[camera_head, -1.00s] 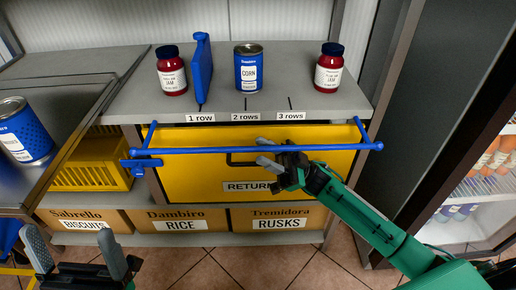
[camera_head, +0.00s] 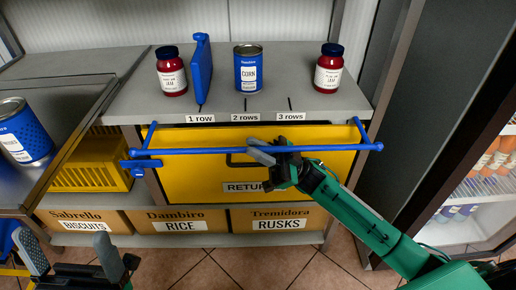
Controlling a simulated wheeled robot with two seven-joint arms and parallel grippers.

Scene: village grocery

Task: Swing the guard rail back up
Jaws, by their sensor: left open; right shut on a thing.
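The blue guard rail (camera_head: 200,151) runs level in front of the yellow drawer marked RETURN, below the shelf edge. Its two side arms reach back to the shelf unit. My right gripper (camera_head: 262,150) is shut on the rail, a little right of its middle, with its fingers pointing left. My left gripper (camera_head: 70,257) is open and empty at the lower left, apart from the rail, near the floor-level boxes.
On the grey shelf (camera_head: 310,103) stand two jam jars (camera_head: 172,75), a blue divider (camera_head: 203,70) and a corn can (camera_head: 248,70). A yellow crate (camera_head: 95,170) is left of the drawer (camera_head: 200,180). A fridge (camera_head: 480,190) stands right.

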